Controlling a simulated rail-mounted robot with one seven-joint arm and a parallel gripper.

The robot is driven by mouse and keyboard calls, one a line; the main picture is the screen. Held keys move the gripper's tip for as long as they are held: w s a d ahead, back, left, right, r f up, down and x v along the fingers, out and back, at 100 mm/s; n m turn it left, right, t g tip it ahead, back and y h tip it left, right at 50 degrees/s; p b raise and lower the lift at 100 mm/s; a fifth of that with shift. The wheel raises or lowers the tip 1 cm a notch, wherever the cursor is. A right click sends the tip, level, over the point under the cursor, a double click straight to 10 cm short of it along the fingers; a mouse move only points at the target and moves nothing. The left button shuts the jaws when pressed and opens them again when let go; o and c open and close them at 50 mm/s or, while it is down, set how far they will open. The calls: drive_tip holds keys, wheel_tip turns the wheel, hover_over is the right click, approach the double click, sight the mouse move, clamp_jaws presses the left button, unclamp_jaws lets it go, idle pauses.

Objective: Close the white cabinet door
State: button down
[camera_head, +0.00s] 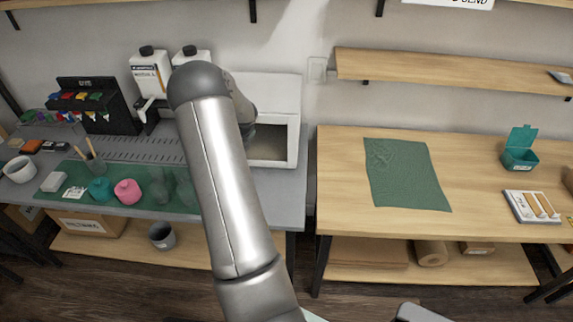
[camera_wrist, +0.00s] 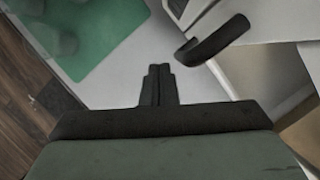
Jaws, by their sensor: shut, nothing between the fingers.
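The white cabinet (camera_head: 276,90) stands on the grey workbench behind my arm in the head view, with its front partly open onto a shaded interior. Its left part and most of the door are hidden by my arm. In the wrist view the white door (camera_wrist: 265,18) shows at the upper right, with a curved black handle (camera_wrist: 212,42). My gripper (camera_wrist: 159,70) is shut and empty. Its fingertips appear just left of and below the handle, apart from it in the picture. My gripper is not visible in the head view.
A green mat (camera_head: 130,190) with small pots covers the bench's front left. White bottles (camera_head: 150,72) stand beside a black rack (camera_head: 95,105) at the back. A wooden table (camera_head: 480,165) with a green cloth (camera_head: 405,175) is to the right, across a narrow gap.

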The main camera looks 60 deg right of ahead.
drive_tip(key=s+a+r+b, duration=0.2)
drive_tip(key=s+a+r, duration=0.25)
drive_tip(key=r, duration=0.45)
drive_tip(key=w+a+r+n+y, duration=0.1)
drive_tip(key=a+r+n, duration=0.3)
drive_tip(key=a, duration=0.5)
drive_tip(key=w+a+r+n+y, duration=0.1)
drive_tip(key=a+n, duration=0.6)
drive_tip(key=a, duration=0.2)
drive_tip(key=s+a+r+n+g+y, duration=0.1)
drive_tip(key=s+a+r+n+g, duration=0.2)
drive_tip(key=a+n, duration=0.75)
drive_tip(key=s+a+n+h, duration=0.2)
drive_tip(key=s+a+n, duration=1)
drive_tip(key=s+n, duration=0.3)
drive_tip(key=shift+s+a+n+g, duration=0.2)
drive_tip(key=shift+a+n+g, duration=0.1)
drive_tip(key=shift+n, duration=0.55)
drive_tip(key=shift+f, duration=0.1)
